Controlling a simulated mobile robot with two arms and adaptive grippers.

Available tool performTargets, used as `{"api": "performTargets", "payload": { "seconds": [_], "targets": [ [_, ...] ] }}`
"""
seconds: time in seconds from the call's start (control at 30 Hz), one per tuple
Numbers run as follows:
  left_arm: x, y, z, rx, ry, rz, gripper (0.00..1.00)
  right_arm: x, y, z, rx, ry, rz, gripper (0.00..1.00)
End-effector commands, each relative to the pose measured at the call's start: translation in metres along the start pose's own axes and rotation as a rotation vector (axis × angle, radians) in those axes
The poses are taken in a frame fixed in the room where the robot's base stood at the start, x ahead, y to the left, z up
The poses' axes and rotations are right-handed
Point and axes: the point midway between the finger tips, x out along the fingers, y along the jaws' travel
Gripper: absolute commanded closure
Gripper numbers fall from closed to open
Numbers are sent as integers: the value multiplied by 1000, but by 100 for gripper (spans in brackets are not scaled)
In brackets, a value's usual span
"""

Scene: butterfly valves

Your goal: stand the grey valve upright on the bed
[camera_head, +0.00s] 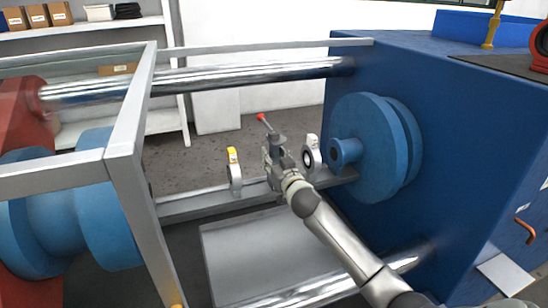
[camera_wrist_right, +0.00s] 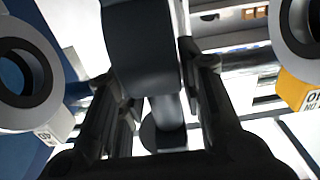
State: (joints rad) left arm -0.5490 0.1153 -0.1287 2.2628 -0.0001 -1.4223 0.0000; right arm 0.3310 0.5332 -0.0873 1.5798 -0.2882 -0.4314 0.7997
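The grey valve (camera_head: 279,141), with a red-tipped lever, is at my right gripper (camera_head: 272,163) in the head view, between two ring stands. In the right wrist view the dark grey valve body (camera_wrist_right: 143,50) fills the space between the two fingers of the right gripper (camera_wrist_right: 157,75), which press close on its sides. The valve's lower end and its contact with anything below are hidden in the head view. A flat light grey bed plate (camera_head: 262,262) lies below, in front of a grey rail (camera_head: 190,208). My left gripper is not in view.
A ring stand with a yellow top (camera_head: 234,170) is left of the gripper, and a white ring stand (camera_head: 311,155) is close on its right. A blue flanged cylinder (camera_head: 365,150) is beyond that. A metal frame (camera_head: 130,120) stands left.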

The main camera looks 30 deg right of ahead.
Motion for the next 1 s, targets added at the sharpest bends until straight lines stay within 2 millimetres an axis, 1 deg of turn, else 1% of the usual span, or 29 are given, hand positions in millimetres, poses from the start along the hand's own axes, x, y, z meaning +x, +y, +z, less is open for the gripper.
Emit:
{"api": "performTargets", "payload": {
  "seconds": [1.0],
  "targets": [
    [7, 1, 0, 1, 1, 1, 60, -1, 0, 1, 0, 0, 0, 65]
  ]
}}
